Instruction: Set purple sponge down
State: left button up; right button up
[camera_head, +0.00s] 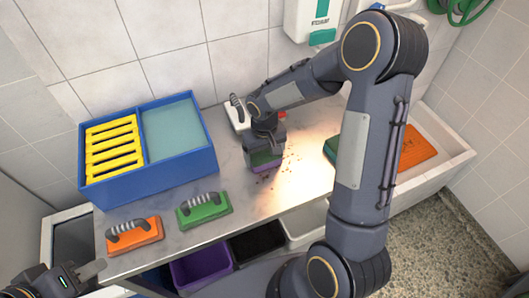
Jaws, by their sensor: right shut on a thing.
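My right gripper (265,143) points down over the grey worktop (300,175) and is shut on a small block. The block, likely the purple sponge (265,158), shows a green face and a dark purplish edge. It is at or just above the worktop; whether it touches cannot be told. Dark crumbs (270,177) lie around it. My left gripper (82,274) is low at the bottom left, away from the sponge, with only part of its fingers showing.
A blue box (150,179) with a yellow slatted rack (113,146) stands at the left. Orange (148,234) and green (210,211) handled blocks lie in front, a white one (236,114) behind. Purple (203,268) and black (257,244) bins sit below.

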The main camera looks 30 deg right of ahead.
jog(key=shift+f, duration=0.2)
jog(key=o, duration=0.8)
jog(key=shift+r, duration=0.1)
